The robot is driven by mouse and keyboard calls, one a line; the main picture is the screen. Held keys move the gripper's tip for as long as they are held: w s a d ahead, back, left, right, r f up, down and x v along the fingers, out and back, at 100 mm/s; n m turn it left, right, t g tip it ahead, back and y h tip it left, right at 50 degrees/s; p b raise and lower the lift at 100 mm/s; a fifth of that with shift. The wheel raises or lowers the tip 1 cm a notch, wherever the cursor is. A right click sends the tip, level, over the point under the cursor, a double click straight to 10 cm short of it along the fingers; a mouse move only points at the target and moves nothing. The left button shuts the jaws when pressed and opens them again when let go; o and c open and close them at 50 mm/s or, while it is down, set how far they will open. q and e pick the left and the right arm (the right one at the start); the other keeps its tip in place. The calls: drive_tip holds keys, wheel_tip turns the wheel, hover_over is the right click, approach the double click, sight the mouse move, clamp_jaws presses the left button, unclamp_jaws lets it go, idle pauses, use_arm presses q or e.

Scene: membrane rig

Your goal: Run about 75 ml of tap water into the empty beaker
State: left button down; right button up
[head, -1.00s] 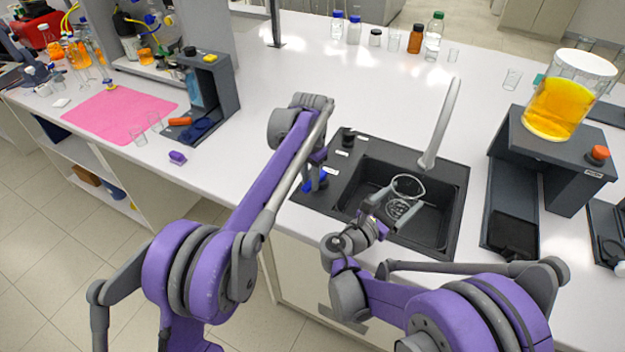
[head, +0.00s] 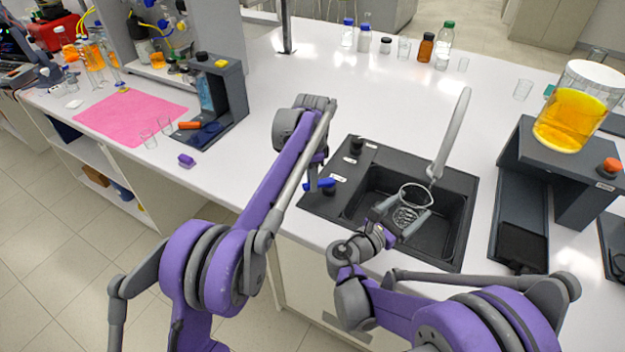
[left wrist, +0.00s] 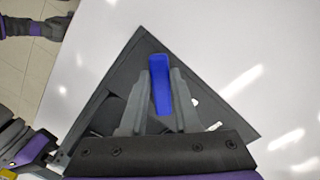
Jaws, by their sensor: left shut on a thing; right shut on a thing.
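The clear glass beaker (head: 413,208) is over the dark sink basin (head: 455,220), just below and left of the tap spout's end. My right gripper (head: 403,219) is shut on it and holds it roughly upright. I cannot tell its water level or whether a stream falls into it. The grey tap spout (head: 453,135) arches over the basin. My left gripper (head: 317,177) is shut on the blue tap lever (head: 321,185) at the sink's left. In the left wrist view the blue lever (left wrist: 160,85) stands between the two grey fingers.
Dark knobs stand on the sink's left ledge, one at the back (head: 357,146). A dark stand (head: 545,165) with a jar of orange liquid (head: 570,118) is right of the sink. Several bottles line the back.

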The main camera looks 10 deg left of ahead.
idle(0.3)
use_arm(q)
drive_tip(key=c, duration=0.6)
unclamp_jaws()
drive_tip(key=shift+c, duration=0.2)
wheel_tip(320, 180, up, 12)
